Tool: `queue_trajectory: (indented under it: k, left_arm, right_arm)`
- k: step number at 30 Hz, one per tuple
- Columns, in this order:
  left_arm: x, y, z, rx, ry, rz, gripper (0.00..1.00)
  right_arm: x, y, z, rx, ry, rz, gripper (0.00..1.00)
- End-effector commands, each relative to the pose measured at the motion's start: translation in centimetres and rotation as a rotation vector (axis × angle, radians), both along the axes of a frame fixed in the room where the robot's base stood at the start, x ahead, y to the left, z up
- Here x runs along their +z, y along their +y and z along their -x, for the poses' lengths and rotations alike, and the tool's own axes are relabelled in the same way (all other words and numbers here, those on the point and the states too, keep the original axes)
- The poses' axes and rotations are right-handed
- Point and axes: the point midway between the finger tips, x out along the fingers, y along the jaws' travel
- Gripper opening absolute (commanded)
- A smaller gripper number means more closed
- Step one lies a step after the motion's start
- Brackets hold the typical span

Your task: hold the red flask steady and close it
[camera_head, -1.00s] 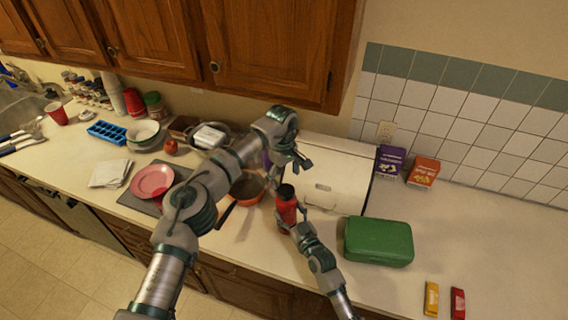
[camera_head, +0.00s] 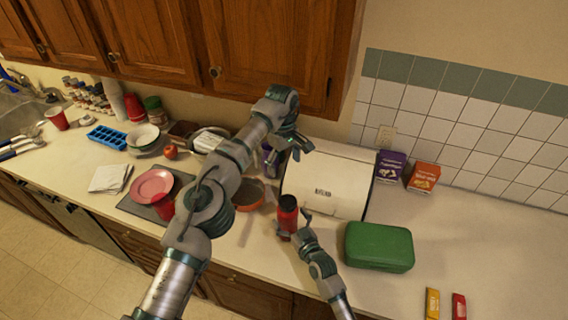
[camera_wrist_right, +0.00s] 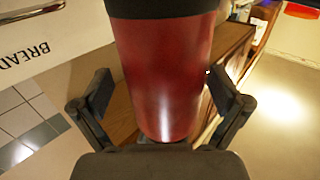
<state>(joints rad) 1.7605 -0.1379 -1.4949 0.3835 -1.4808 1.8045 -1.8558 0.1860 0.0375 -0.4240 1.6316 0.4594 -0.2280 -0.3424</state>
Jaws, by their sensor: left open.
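The red flask (camera_head: 287,217) stands upright on the counter in front of the bread box, with a dark top. I cannot tell whether its lid is on. In the right wrist view its red body (camera_wrist_right: 166,75) fills the middle. My right gripper (camera_wrist_right: 160,92) has a finger on each side of the flask. A gap shows between the left finger and the flask; the right finger is close to its edge, contact unclear. My left gripper (camera_head: 298,148) is open, above the bread box's left end and up from the flask. Its fingers look empty.
The white bread box (camera_head: 325,183) stands behind the flask. A green case (camera_head: 379,246) lies to the right, an orange pan (camera_head: 248,194) to the left. Purple (camera_head: 390,166) and orange (camera_head: 424,176) boxes stand by the wall.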

Motion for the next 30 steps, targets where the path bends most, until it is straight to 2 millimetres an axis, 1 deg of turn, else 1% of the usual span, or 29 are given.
queue_trajectory:
  k: [7, 11, 14, 21, 24, 27, 30]
  left_arm:
    - [0.1, 0.0, 0.0, 0.000, -0.001, 0.001, 0.87]
    - [0.1, 0.0, 0.0, 0.000, -0.001, 0.001, 0.87]
    - [0.1, 0.0, 0.0, 0.000, 0.000, 0.000, 0.87]
    - [0.0, 0.0, 0.0, 0.000, 0.000, 0.000, 0.87]
    - [0.0, 0.0, 0.0, 0.000, 0.000, 0.000, 0.87]
    - [0.0, 0.0, 0.0, 0.000, 0.000, 0.000, 0.87]
    - [0.0, 0.0, 0.0, 0.000, 0.000, 0.000, 0.87]
  right_arm:
    - [0.2, 0.0, 0.1, 0.000, -0.002, -0.002, 1.00]
    - [0.1, -0.4, 0.7, 0.000, -0.003, -0.003, 1.00]
    - [0.0, -1.2, 2.1, -0.001, -0.002, 0.000, 1.00]
    - [-0.1, -3.8, 6.5, 0.000, 0.000, 0.000, 1.00]
    - [0.0, -4.6, 8.1, 0.001, 0.000, -0.001, 1.00]
    - [-0.1, -5.4, 9.3, 0.000, 0.000, -0.001, 1.00]
    - [-0.1, -5.8, 9.9, 0.000, 0.000, -0.001, 1.00]
